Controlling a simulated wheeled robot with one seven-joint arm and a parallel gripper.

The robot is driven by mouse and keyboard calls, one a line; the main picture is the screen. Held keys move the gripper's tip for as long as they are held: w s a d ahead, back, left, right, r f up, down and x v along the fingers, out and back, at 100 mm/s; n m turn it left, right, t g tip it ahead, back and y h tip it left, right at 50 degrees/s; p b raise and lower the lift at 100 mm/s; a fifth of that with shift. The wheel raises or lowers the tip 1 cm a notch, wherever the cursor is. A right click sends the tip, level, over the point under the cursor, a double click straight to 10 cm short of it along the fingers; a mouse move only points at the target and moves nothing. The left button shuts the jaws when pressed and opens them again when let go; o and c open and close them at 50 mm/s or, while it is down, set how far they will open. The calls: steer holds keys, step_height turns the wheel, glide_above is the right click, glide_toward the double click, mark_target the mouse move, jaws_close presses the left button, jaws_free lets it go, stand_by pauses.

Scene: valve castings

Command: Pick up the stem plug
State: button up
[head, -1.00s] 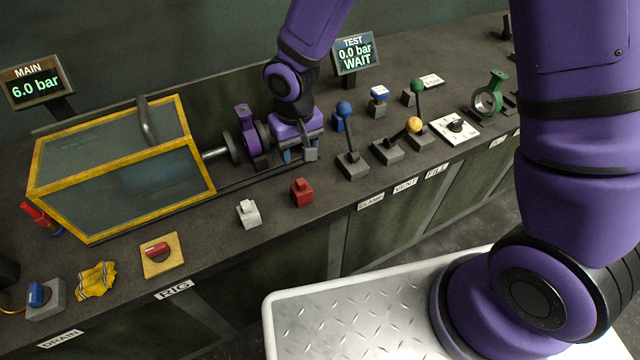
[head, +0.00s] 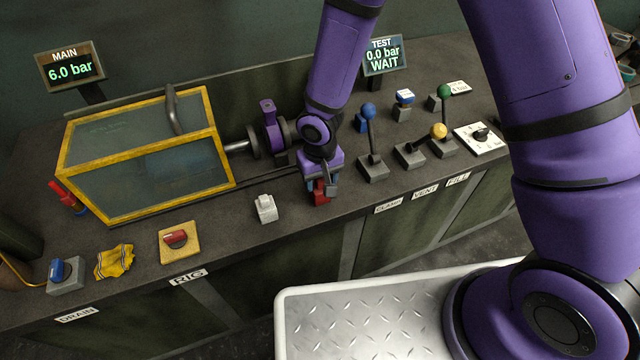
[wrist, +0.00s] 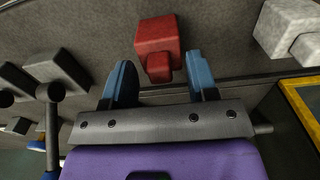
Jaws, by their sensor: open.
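A red stepped block (head: 321,198) stands on the bench in front of the purple casting. A similar whitish-grey block (head: 265,208) stands to its left. No label shows which is the stem plug. My gripper (head: 320,183) is at the red block and partly hides it in the head view. In the wrist view, my gripper (wrist: 160,75) is open, with its two blue fingers apart. The red block (wrist: 157,38) lies between and just beyond the fingertips, its small stub in the gap. No finger visibly touches it. The whitish block (wrist: 287,25) is off to the right there.
The purple casting (head: 270,120) sits behind, beside the yellow-framed box (head: 150,165). Upright levers, one with a blue knob (head: 368,112), stand right of my gripper. A red-handled switch (head: 176,238) and yellow cloth (head: 114,262) lie left. The bench front edge is close.

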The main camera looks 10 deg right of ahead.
steer(key=shift+f, duration=0.25)
jaws_close()
steer(key=shift+r, duration=0.15)
